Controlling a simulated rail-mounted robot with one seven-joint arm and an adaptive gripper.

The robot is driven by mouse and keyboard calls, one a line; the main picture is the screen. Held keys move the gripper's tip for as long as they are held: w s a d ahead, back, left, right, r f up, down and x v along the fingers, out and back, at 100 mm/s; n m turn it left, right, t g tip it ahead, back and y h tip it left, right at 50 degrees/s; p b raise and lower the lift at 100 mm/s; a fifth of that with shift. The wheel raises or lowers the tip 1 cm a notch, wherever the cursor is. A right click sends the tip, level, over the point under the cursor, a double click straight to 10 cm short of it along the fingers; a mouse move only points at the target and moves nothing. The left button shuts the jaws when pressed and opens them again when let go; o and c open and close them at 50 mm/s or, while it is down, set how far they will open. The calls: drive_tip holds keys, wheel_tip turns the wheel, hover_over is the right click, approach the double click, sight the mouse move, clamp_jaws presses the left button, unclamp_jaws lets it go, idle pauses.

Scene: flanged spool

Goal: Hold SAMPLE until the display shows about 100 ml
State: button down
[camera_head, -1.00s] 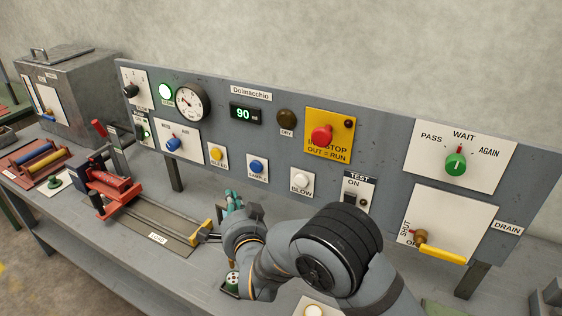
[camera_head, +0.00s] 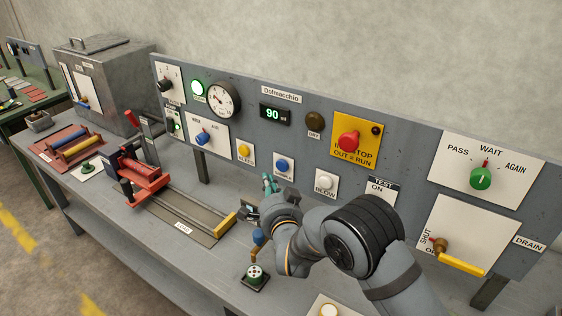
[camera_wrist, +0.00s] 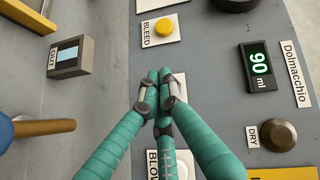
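The SAMPLE button (camera_head: 283,166) is blue on a white plate in the panel's lower row. The display (camera_head: 273,114) reads 90 ml in green; it also shows in the wrist view (camera_wrist: 260,67). My gripper (camera_head: 267,180) has teal fingers and is in front of the panel, just left of and below the SAMPLE button in the head view. In the wrist view my gripper (camera_wrist: 160,76) has its fingertips together with nothing between them. There the fingers cover the SAMPLE button between BLEED and BLOW. I cannot tell whether they touch it.
The yellow BLEED button (camera_head: 245,150) and white BLOW button (camera_head: 325,183) flank SAMPLE. A red stop button (camera_head: 348,141) sits on a yellow plate. A yellow drain lever (camera_head: 462,264) juts out at right. A red clamp fixture (camera_head: 145,177) stands on the bench at left.

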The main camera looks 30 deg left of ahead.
sight(276, 165)
drive_tip(key=shift+w+b, duration=0.75)
drive_tip(key=shift+w, duration=0.9)
drive_tip(key=shift+w+f+b, duration=0.1)
drive_tip(key=shift+w+b, duration=0.25)
drive_tip(key=shift+b, duration=0.3)
drive_tip(key=shift+w+b, duration=0.5)
drive_tip(key=shift+w, duration=0.15)
idle(1.0)
drive_tip(key=shift+s, duration=0.15)
drive_tip(key=shift+s+b, duration=0.8)
drive_tip(key=shift+b, duration=0.1)
drive_tip(key=shift+s, duration=0.1)
